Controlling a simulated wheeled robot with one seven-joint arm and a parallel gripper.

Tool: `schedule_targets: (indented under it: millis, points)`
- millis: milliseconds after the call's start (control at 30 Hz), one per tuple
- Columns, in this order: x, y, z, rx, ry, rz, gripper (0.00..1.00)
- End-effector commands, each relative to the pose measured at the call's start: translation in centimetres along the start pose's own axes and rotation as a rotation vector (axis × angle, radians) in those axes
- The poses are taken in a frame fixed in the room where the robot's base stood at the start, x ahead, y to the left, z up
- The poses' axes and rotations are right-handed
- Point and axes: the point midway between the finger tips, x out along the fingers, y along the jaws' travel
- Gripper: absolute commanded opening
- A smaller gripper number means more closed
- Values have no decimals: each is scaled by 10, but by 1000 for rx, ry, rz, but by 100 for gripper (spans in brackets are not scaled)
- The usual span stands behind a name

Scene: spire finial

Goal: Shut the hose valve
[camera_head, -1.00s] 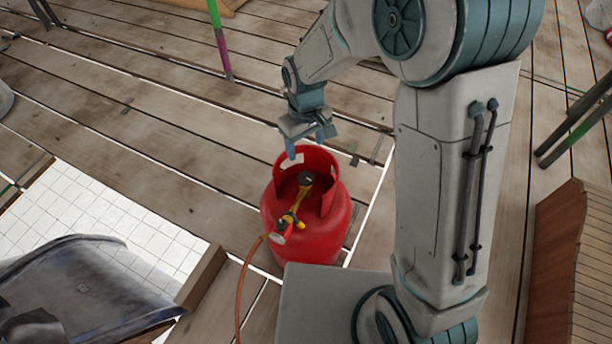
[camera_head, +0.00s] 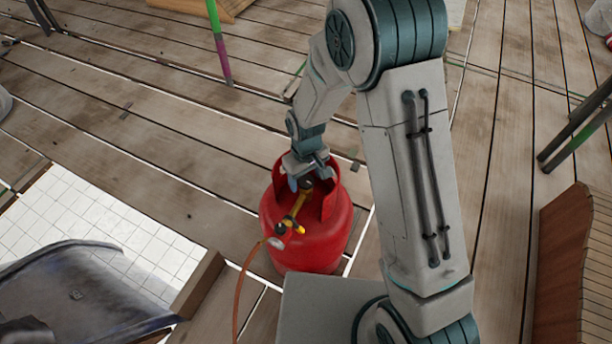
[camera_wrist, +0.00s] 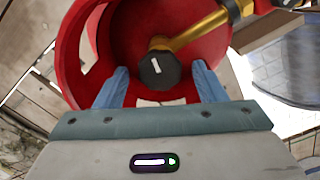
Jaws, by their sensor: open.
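A red gas cylinder (camera_head: 312,240) stands upright on the plank floor. A brass valve with a black round knob (camera_wrist: 160,70) sits inside its red collar; the knob has a white mark. In the head view the knob (camera_head: 306,185) shows just below my gripper (camera_head: 305,180). Whether the fingers are level with the knob in depth, I cannot tell.
The cylinder's red collar (camera_wrist: 72,50) rises around the valve, close to my fingers. A dark grey tray-like object (camera_head: 85,290) lies on white tiles (camera_head: 130,225) at the left. A wooden box (camera_head: 570,260) stands at the right. Bare planks (camera_head: 150,130) lie behind the cylinder.

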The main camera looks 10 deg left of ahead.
Motion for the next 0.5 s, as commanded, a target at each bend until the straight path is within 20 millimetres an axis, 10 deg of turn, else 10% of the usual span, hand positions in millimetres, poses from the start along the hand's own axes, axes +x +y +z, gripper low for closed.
schedule_targets:
  millis: [133, 300, 500]
  points:
    - [0, 0, 0, 0, 0, 0, 61]
    - [0, 0, 0, 0, 0, 0, 19]
    - [-1, 0, 0, 7, 0, 0, 19]
